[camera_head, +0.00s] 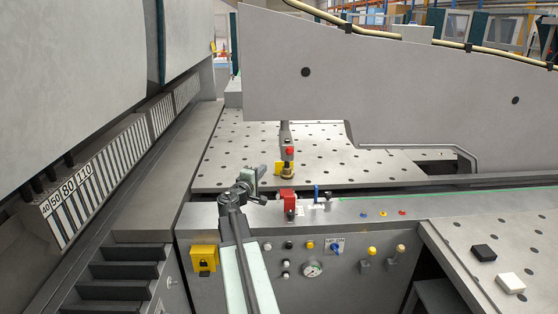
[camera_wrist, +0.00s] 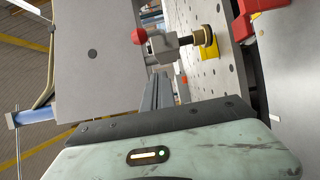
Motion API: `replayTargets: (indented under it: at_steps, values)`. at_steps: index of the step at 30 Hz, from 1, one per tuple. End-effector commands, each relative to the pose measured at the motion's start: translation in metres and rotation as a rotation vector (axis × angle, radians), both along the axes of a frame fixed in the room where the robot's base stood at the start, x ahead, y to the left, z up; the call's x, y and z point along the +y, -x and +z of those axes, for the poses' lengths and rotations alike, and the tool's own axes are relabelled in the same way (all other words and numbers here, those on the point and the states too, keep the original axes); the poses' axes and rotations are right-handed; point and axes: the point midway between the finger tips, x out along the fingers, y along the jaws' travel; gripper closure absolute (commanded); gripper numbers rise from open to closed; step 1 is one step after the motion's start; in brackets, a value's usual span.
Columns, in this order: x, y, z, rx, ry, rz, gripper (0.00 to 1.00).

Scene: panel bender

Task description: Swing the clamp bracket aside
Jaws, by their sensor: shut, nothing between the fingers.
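The clamp (camera_head: 289,150) stands on the perforated table, with a red knob on a grey body and a brass-coloured foot below. A yellow bracket (camera_head: 278,168) sits at its foot. In the wrist view the clamp's grey body (camera_wrist: 165,46) lies sideways, its red knob to the left and the yellow bracket (camera_wrist: 210,46) to the right. Which part is the clamp bracket is not certain. My gripper (camera_head: 262,170) is to the left of the clamp in the head view, apart from it. Its dark fingers (camera_wrist: 158,90) are shut and empty, pointing toward the clamp.
The perforated table (camera_head: 230,150) is otherwise mostly clear. A large grey beam (camera_head: 390,70) hangs above it. A red block (camera_head: 288,199) and a control panel with buttons and a gauge (camera_head: 312,269) are at the near edge. The bending machine's numbered bar (camera_head: 110,160) runs along the left.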

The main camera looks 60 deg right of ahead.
Motion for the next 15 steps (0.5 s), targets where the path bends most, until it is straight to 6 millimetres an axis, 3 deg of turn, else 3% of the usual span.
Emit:
replayTargets:
  at_steps: [5,15]
  values:
    - [-0.021,-0.005,0.0,-0.001,-0.001,-0.001,1.0]
    - [-0.095,-0.019,0.0,-0.001,-0.001,-0.002,1.0]
